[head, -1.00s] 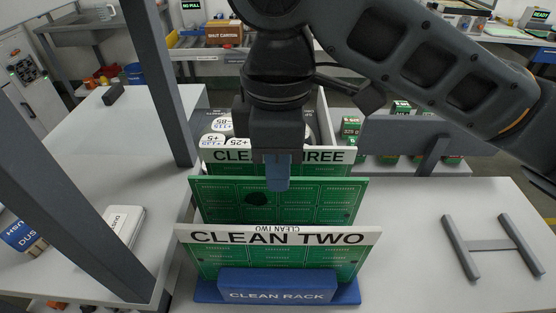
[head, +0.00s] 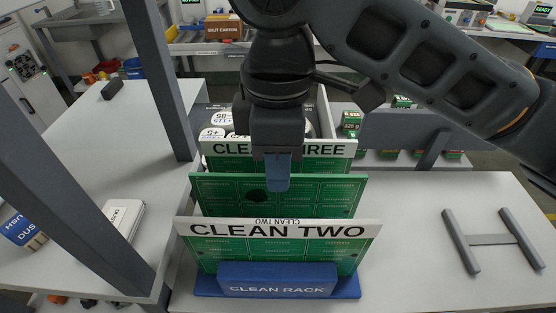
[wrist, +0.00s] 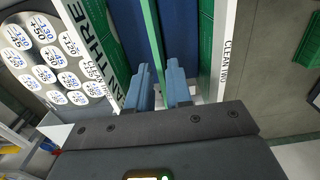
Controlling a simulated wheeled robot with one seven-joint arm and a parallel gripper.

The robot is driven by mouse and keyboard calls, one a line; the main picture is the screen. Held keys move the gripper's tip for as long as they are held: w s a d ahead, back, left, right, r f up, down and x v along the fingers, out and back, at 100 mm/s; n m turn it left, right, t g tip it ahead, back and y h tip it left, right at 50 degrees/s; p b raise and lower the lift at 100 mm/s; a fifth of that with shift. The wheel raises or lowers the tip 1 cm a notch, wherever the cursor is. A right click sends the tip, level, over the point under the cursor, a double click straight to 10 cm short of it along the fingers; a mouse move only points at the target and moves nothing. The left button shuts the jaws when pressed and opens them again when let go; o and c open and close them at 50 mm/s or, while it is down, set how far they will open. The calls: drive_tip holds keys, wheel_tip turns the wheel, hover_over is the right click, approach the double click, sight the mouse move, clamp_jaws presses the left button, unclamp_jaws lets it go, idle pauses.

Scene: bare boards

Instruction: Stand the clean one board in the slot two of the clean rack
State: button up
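The blue clean rack (head: 211,286) stands on the grey table, with upright green boards in it, one behind another. The front board (head: 277,246) bears a white CLEAN TWO strip; a rear one has a CLEAN THREE strip (head: 228,149). Between them stands a green board (head: 325,190) with a dark blotch and no strip that I can see. My gripper (head: 278,186) is over this middle board, pointing down. In the wrist view, the blue fingers (wrist: 160,82) are apart, one on each side of the board's edge (wrist: 150,30). No clean one label is readable.
A grey H-shaped stand (head: 491,240) lies on the right of the table, with free room around it. Dark posts (head: 158,80) rise on the left. Green boxes (head: 351,120) stand behind right.

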drive_tip(key=shift+o, duration=1.4)
drive_tip(key=shift+r, duration=3.9)
wheel_tip(320, 180, up, 8)
drive_tip(key=shift+f, duration=0.15)
